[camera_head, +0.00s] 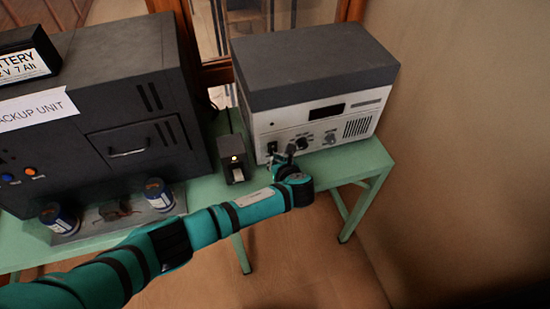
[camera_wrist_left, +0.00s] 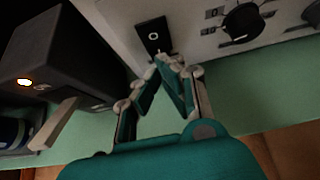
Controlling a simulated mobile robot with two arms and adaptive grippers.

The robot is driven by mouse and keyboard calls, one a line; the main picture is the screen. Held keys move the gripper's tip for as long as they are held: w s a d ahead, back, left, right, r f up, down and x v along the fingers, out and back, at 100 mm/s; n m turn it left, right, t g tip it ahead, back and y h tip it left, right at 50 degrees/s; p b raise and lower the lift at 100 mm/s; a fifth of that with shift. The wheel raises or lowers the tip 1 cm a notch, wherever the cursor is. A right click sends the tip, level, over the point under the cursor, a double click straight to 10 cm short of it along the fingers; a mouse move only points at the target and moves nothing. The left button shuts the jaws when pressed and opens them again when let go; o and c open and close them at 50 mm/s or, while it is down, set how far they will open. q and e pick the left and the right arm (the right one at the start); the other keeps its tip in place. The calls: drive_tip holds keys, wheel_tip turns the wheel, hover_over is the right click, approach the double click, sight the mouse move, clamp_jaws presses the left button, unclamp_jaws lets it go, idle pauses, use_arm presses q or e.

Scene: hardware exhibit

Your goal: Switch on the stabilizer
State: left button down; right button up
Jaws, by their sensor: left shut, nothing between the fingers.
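The stabilizer (camera_head: 270,122) is a box with a white front panel and dark grey top, on the right of the green table. Its front also shows in the left wrist view (camera_wrist_left: 205,38). A black rocker switch (camera_wrist_left: 153,35) with a white round mark sits at the panel's lower left; it shows small in the head view (camera_head: 272,147). My left gripper (camera_head: 286,157) is in front of the panel's lower part. In the left wrist view its fingertips (camera_wrist_left: 166,60) are together and empty, just below the switch; whether they touch it I cannot tell. My right gripper is not in view.
A small black device (camera_head: 233,165) with an orange light stands left of the stabilizer. Further left is the large dark backup unit (camera_head: 125,80), with a battery (camera_head: 25,60) on top and blue cans (camera_head: 160,196) in front. The green table (camera_head: 345,160) has bare room at right.

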use_arm(q)
drive_tip(key=shift+w+a+f, duration=0.2)
drive_tip(key=shift+w+f, duration=0.05)
drive_tip(key=shift+w, duration=0.35)
drive_tip(key=shift+w+a+f+t+b, duration=0.15)
drive_tip(key=shift+f+t+b, duration=0.3)
drive_tip(key=shift+b, duration=0.4)
drive_tip(key=shift+w+r, duration=0.1)
drive_tip(key=shift+r, duration=0.25)
drive_tip(key=shift+w+r+p, duration=0.1)
drive_tip(key=shift+r+p, duration=0.75)
drive_tip(key=shift+p, duration=0.2)
